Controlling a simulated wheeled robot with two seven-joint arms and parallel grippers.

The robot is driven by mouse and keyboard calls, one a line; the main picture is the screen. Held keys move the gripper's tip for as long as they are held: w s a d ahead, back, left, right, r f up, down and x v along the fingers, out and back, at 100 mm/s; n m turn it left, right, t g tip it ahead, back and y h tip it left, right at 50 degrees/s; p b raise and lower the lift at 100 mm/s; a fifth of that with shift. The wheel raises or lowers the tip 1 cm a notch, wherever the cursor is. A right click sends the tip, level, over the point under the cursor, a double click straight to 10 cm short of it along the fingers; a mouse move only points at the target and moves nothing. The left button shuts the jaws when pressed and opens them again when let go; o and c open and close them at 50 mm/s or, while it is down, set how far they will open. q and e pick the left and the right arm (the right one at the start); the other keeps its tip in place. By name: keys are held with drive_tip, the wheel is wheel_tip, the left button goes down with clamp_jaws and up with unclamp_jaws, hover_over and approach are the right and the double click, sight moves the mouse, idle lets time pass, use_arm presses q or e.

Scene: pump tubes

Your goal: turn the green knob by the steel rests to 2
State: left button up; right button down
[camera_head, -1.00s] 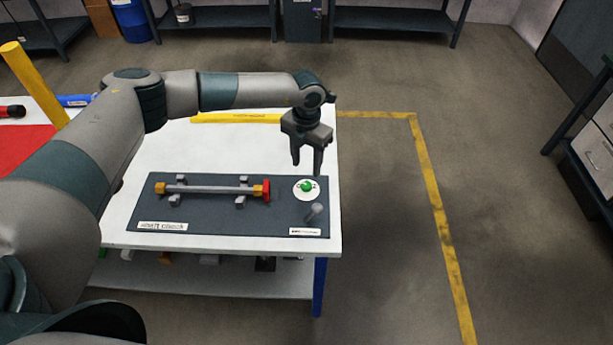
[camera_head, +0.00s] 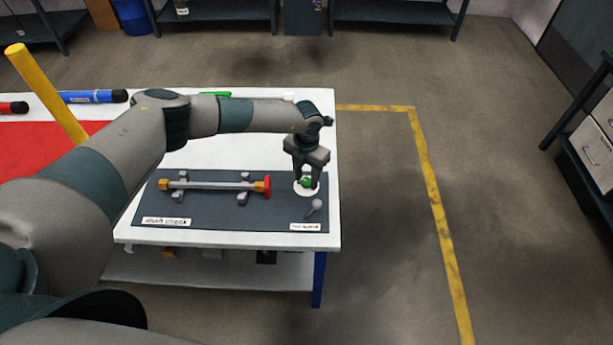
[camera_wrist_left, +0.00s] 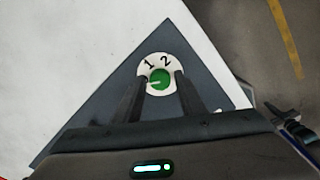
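The green knob (camera_head: 306,182) sits on a round white dial at the right of a dark panel (camera_head: 215,215); it also shows in the left wrist view (camera_wrist_left: 161,79). There the dial (camera_wrist_left: 150,64) bears a 1 and a 2 above the knob. A white mark on the knob points left, nearer the 1 than the 2. My left gripper (camera_head: 307,183) is down over the knob, open, one finger on each side; in the wrist view small gaps seem to show. The steel rests (camera_head: 242,197) carry a grey shaft (camera_head: 215,185) with orange and red ends. My right gripper is out of view.
A small grey lever (camera_head: 315,206) stands just in front of the dial. A yellow post (camera_head: 45,92), a red mat (camera_head: 40,150) and a blue tube (camera_head: 92,96) are at the left.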

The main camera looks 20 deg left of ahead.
use_arm(q)
drive_tip(key=c, duration=0.7)
